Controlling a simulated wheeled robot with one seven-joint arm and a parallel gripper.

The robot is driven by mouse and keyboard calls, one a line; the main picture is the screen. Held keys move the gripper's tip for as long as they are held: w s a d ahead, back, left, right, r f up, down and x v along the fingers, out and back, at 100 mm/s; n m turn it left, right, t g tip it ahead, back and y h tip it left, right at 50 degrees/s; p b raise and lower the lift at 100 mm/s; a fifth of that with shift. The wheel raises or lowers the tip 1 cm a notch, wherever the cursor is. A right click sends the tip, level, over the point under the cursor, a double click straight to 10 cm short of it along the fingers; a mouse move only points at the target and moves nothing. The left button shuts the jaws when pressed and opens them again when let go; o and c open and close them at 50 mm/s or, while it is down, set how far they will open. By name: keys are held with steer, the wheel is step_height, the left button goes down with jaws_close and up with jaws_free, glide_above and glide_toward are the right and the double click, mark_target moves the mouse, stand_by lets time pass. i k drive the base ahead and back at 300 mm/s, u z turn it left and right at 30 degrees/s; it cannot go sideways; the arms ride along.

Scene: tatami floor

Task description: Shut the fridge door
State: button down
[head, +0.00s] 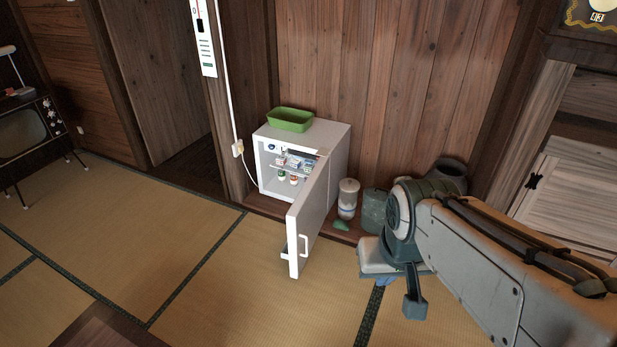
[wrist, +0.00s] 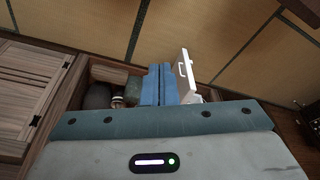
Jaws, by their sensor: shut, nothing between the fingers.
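The small white fridge (head: 333,160) stands against the wooden wall in the head view. Its door (head: 309,215) is wide open and sticks out toward the room, with a white handle (head: 304,245) on its outer face. Shelves with bottles and packs show inside. My gripper (head: 385,281) is to the right of the door, apart from it in the head view and partly hidden by my arm. In the wrist view its blue fingers (wrist: 160,85) are together and empty. The door (wrist: 187,76) shows just right of them; the fridge body is mostly hidden.
A green basin (head: 290,120) sits on top of the fridge. A pale canister (head: 348,199) and a darker container (head: 374,210) stand right of the fridge, near my arm. The tatami floor (head: 170,265) in front and to the left is clear.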

mark_target(306, 216)
steer(key=u, duration=0.1)
steer(key=i, duration=1.4)
steer(key=u, duration=0.2)
